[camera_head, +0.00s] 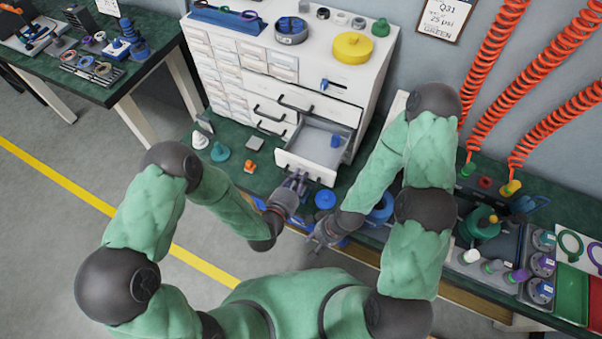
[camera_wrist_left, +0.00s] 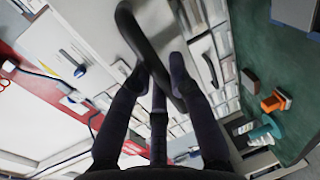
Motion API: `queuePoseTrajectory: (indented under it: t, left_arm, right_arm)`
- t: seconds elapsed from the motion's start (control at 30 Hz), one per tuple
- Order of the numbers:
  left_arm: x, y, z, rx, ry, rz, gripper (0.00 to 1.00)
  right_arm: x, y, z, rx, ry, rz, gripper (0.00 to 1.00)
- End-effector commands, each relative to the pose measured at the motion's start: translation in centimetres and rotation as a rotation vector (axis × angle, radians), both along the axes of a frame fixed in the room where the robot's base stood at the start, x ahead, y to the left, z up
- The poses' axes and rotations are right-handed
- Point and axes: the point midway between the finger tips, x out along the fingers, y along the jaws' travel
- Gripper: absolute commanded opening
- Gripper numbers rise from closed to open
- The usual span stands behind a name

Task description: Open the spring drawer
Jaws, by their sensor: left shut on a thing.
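A white drawer (camera_head: 305,168) stands pulled out at the lower right of the white cabinet (camera_head: 345,80). A small blue object (camera_head: 336,141) shows inside it, and the rest of its visible floor is bare. My left gripper (camera_head: 297,180) is at the front of this drawer. In the left wrist view, my left gripper (camera_wrist_left: 160,75) has its fingers closed on the dark curved drawer handle (camera_wrist_left: 142,38). My right gripper (camera_head: 315,240) is lower, near the bench's front edge, apart from the drawer. Its fingers are too small to read.
Other drawers with dark handles (camera_head: 270,118) are in the cabinet. A yellow round object (camera_head: 352,47) is on top. White and teal pieces (camera_head: 220,152) and an orange-topped block (camera_head: 249,167) stand left of the drawer on the green bench. Blue round parts (camera_head: 325,199) lie right of my left gripper.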

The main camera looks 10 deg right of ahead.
Motion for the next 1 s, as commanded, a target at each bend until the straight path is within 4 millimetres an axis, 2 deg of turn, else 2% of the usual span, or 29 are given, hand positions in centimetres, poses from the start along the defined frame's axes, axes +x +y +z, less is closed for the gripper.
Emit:
queuePoseTrajectory:
  t: [0.27, 0.3, 0.37, 0.77, 1.0]
  left_arm:
    - [0.0, 0.0, -0.2, 0.002, 0.004, 0.001, 0.0]
    - [0.0, 0.0, -0.2, 0.002, 0.004, 0.001, 0.31]
    - [0.0, 0.0, -0.1, 0.002, 0.004, 0.001, 0.44]
    - [-0.2, 0.2, 0.1, 0.001, 0.001, 0.001, 0.44]
    - [-3.1, 2.2, 0.7, 0.001, 0.003, 0.003, 0.44]
  right_arm:
    - [-0.1, 0.0, 0.0, 0.0, 0.002, 0.001, 0.4]
    - [-0.1, 0.0, 0.0, 0.0, 0.002, 0.001, 0.4]
    - [-0.1, 0.0, 0.0, 0.0, 0.002, 0.001, 0.4]
    - [-0.1, 0.0, 0.0, 0.001, 0.003, 0.001, 0.4]
    - [-0.1, 0.0, 0.0, 0.001, 0.003, 0.001, 0.4]
